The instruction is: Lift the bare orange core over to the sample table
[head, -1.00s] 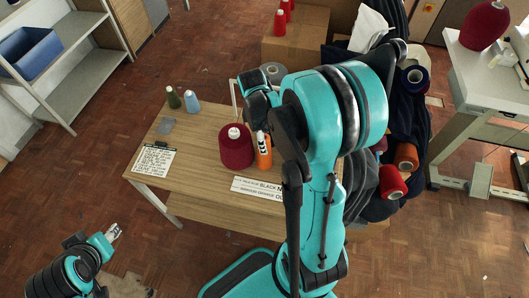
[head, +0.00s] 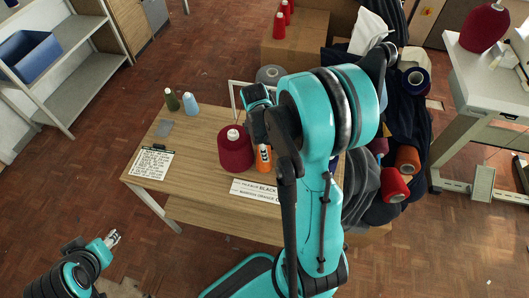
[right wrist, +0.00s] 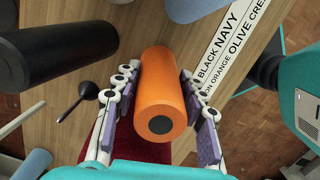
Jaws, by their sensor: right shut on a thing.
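The bare orange core (head: 263,165) is beside a burgundy cone of yarn (head: 235,155) at the wooden table (head: 200,135). In the right wrist view the core (right wrist: 162,95) lies between the two jointed fingers of my right gripper (right wrist: 162,112), which is shut on it. In the head view my right gripper (head: 264,153) is partly hidden by my arm. Whether the core touches the table top is unclear. My left gripper (head: 112,238) is at lower left, away from the table; its jaws are too small to judge.
A label strip (head: 255,190) and a printed card (head: 151,162) lie on the wooden table, with small green (head: 172,100) and blue (head: 190,103) cones behind. A white-topped table (head: 480,75) with a burgundy cone (head: 483,27) is at right. Coloured cones and dark fabric crowd between.

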